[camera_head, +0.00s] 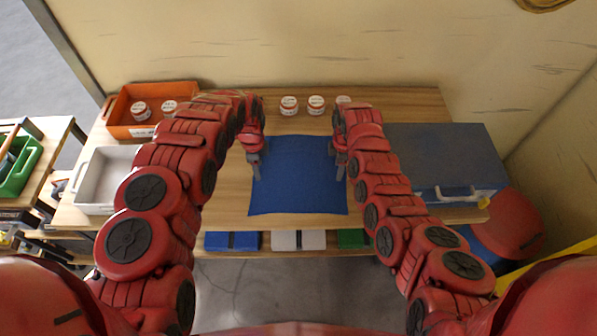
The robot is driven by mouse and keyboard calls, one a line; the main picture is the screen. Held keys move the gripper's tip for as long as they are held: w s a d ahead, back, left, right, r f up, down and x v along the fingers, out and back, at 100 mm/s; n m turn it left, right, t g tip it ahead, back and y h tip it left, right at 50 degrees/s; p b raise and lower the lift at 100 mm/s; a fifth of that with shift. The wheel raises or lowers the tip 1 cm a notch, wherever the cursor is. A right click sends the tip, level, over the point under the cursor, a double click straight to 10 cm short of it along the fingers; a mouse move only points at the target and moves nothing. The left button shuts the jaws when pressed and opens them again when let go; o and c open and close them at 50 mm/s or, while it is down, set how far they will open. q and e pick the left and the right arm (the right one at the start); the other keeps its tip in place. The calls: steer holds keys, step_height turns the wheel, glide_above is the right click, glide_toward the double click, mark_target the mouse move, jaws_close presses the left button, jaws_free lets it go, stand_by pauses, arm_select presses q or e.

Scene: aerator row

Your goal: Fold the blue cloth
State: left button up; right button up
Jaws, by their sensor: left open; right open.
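The blue cloth (298,180) lies flat and spread out on the wooden table (228,205), with its near edge close to the table's front edge. My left gripper (256,172) is open at the cloth's left edge, pointing down. My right gripper (341,172) is open at the cloth's right edge, also pointing down. Both are empty, and I cannot tell whether their tips touch the cloth. The far corners of the cloth are partly covered by my grippers.
Several white-lidded jars (316,104) stand behind the cloth. An orange bin (122,127) with jars and a white bin (88,200) are at left. A blue-grey case (450,150) stands at right. Coloured boxes (298,240) sit below the table's front edge.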

arm_select(q)
steer(key=shift+f, duration=0.2)
arm_select(e)
steer(key=shift+f, duration=0.2)
arm_select(q)
steer(key=shift+r, duration=0.1)
steer(key=shift+c, duration=0.8)
arm_select(e)
steer(key=shift+r, duration=0.1)
steer(key=shift+c, duration=0.8)
arm_select(q)
jaws_close()
arm_select(e)
jaws_close()
steer(key=shift+s, duration=0.1)
